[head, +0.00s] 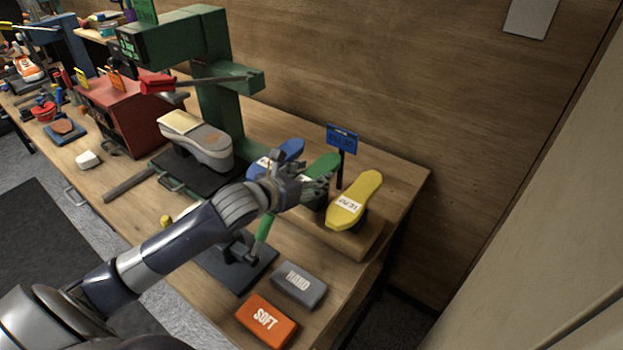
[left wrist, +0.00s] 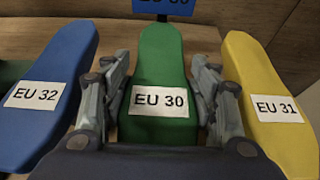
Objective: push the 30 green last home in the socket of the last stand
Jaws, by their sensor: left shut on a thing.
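The green last (left wrist: 160,65), labelled EU 30, stands between the blue last (left wrist: 52,85), labelled EU 32, and the yellow last (left wrist: 262,80), labelled EU 31. My left gripper (left wrist: 160,82) has a finger on each side of the green last and is shut on it. In the head view the left gripper (head: 303,188) covers much of the green last (head: 322,166). The yellow last (head: 354,200) is to its right, over the wooden last stand (head: 352,240). The socket under the green last is hidden. My right gripper is not in view.
A blue sign (head: 342,138) stands behind the lasts. In front lie a grey HARD block (head: 299,284), an orange SOFT block (head: 267,318) and a dark plate (head: 222,270). A green press (head: 218,80) with a shoe (head: 197,142) stands to the left.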

